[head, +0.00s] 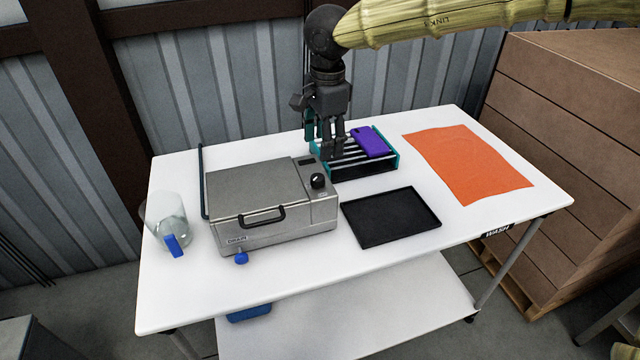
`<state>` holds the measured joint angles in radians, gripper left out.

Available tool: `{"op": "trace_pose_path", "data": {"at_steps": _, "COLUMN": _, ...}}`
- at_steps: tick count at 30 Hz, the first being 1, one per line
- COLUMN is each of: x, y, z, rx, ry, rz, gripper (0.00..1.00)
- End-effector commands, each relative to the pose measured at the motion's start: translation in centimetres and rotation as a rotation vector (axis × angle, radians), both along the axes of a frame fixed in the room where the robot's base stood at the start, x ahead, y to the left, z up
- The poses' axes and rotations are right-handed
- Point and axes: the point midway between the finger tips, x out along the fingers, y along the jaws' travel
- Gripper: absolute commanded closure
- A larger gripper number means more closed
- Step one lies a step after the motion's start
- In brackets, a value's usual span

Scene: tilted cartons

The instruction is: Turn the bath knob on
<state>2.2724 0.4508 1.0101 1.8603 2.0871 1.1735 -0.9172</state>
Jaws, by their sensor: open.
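The bath (250,205) is a grey metal box with a closed lid and a black front handle, standing on the left half of the white table. Its black knob (318,181) sits on the panel at the bath's right end, with a light mark on it. A blue drain knob (241,258) shows low on the bath's front. My gripper (333,150) points down, open, above and behind the knob, over the left part of a teal rack. It appears empty and apart from the knob. The fingertips partly hide the rack.
The slatted teal rack (345,170) holds a purple block (369,141). A black tray (391,217) lies in front of it, and an orange cloth (468,163) lies at right. A clear jug with blue handle (166,220) stands at left. The white table's (300,290) front strip is clear.

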Motion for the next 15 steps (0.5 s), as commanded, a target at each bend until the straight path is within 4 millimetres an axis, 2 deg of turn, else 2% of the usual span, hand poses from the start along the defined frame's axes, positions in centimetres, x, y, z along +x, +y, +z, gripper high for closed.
{"op": "trace_pose_path", "data": {"at_steps": 5, "x": 0.1, "y": 0.7, "z": -1.9, "rx": -0.002, "ry": 0.002, "rz": 0.008, "gripper": 0.47}}
{"op": "trace_pose_path", "data": {"at_steps": 15, "x": 0.4, "y": 0.9, "z": -7.3, "rx": -0.002, "ry": 0.002, "rz": 0.007, "gripper": 0.47}}
